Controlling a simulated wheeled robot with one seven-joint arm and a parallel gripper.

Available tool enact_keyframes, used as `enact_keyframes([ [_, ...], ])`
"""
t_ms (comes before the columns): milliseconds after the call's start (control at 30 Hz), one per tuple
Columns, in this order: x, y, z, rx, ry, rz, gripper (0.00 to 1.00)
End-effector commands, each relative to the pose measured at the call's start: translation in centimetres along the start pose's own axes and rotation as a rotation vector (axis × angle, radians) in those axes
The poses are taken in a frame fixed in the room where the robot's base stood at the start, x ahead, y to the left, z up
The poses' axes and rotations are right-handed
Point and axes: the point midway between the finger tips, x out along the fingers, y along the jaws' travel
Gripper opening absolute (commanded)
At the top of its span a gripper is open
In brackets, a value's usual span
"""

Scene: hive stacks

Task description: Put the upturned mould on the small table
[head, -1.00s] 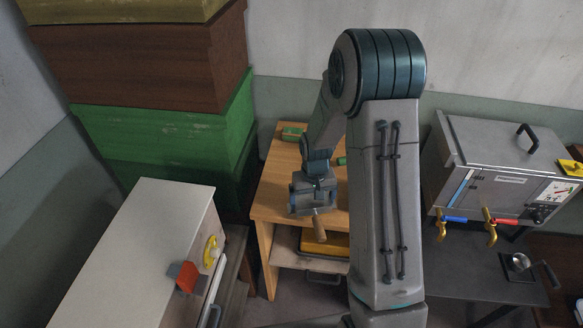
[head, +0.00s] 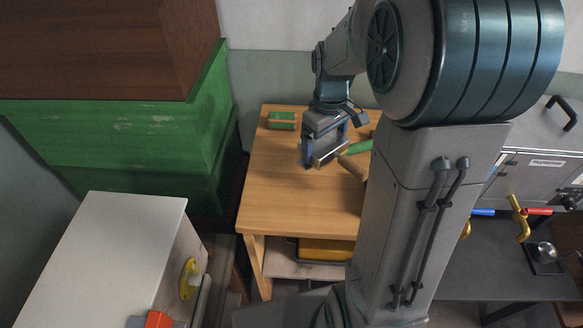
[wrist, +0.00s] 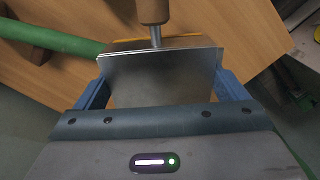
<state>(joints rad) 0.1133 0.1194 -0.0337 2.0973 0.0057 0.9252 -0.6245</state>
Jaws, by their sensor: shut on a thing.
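My gripper (head: 326,160) is shut on a grey metal piece with a wooden handle, which I take to be the mould (wrist: 160,75). In the wrist view its flat metal body spans between the two blue fingers. Its thin shank and handle (wrist: 153,10) point away from the gripper. In the head view the handle (head: 353,167) points right and slightly down. The mould is over the small wooden table (head: 290,190); I cannot tell whether it touches the top.
A green block (head: 282,120) lies at the table's back left. A green roll (head: 357,147) lies behind the handle and shows in the wrist view (wrist: 50,36). A yellow tray (head: 325,250) sits on the lower shelf. Green and brown hive boxes (head: 120,140) stand left. The table's front left is clear.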

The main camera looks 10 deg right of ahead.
Motion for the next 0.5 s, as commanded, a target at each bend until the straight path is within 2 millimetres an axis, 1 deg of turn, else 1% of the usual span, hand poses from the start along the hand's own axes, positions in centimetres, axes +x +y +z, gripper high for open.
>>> enact_keyframes([
  [33, 0.8, -0.9, -1.0, -0.008, -0.004, -0.003, 0.64],
  [100, 1.8, -2.0, -2.2, -0.007, -0.004, -0.003, 0.64],
  [300, 4.2, -4.6, -5.3, -0.003, -0.002, -0.001, 0.64],
  [400, 4.8, -5.2, -6.2, 0.000, -0.001, 0.000, 0.64],
  [500, 5.2, -5.5, -6.5, 0.002, 0.000, 0.000, 0.64],
])
